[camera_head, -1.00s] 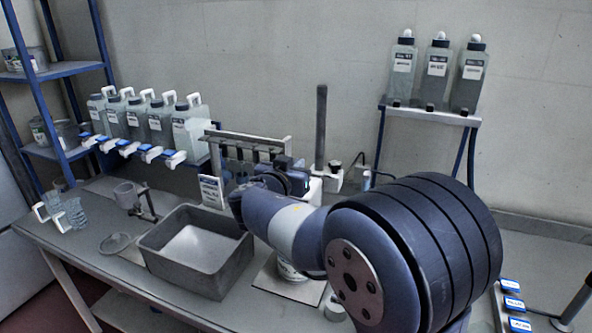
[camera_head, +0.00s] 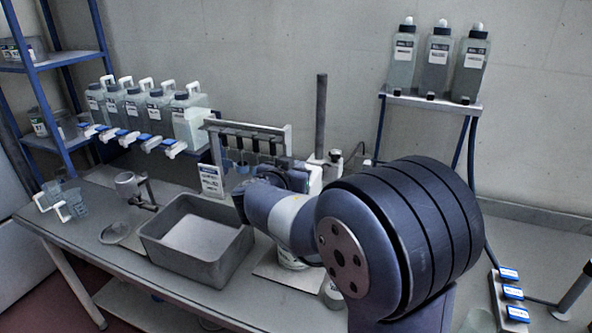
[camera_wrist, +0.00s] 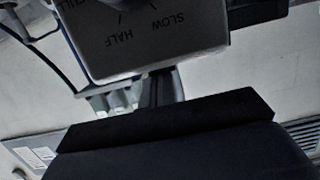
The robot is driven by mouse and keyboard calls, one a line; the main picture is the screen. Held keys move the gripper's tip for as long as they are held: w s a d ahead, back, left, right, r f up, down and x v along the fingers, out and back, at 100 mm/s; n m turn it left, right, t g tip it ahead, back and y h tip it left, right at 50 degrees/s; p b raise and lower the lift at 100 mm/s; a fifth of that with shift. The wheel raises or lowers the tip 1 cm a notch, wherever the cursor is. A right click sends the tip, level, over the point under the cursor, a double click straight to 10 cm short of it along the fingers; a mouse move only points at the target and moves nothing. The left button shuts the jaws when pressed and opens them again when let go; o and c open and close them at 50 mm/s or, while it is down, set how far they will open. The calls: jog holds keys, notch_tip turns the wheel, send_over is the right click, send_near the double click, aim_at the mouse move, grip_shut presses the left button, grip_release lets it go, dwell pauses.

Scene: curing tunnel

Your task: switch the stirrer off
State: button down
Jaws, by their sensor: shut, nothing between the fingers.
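The stirrer's panel (camera_wrist: 135,40) fills the top of the wrist view. Contact cannot be told. In the head view my arm hides the gripper and most of the stirrer, below a dark upright post (camera_head: 321,115).
A grey basin (camera_head: 200,245) stands left of my arm on the bench. A shelf (camera_head: 430,98) with three bottles is at the back right. Blue-labelled blocks (camera_head: 512,292) lie right.

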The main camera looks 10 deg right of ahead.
notch_tip(320, 180, up, 4)
jog(key=shift+w+d+r, duration=0.1)
jog(key=shift+d+r, duration=0.05)
jog(key=shift+r, duration=0.1)
jog(key=r+b+v, duration=0.1)
jog(key=b+v, duration=0.2)
jog(key=v, duration=0.6)
jog(key=shift+r, duration=0.15)
jog(key=c, duration=2.2)
grip_release()
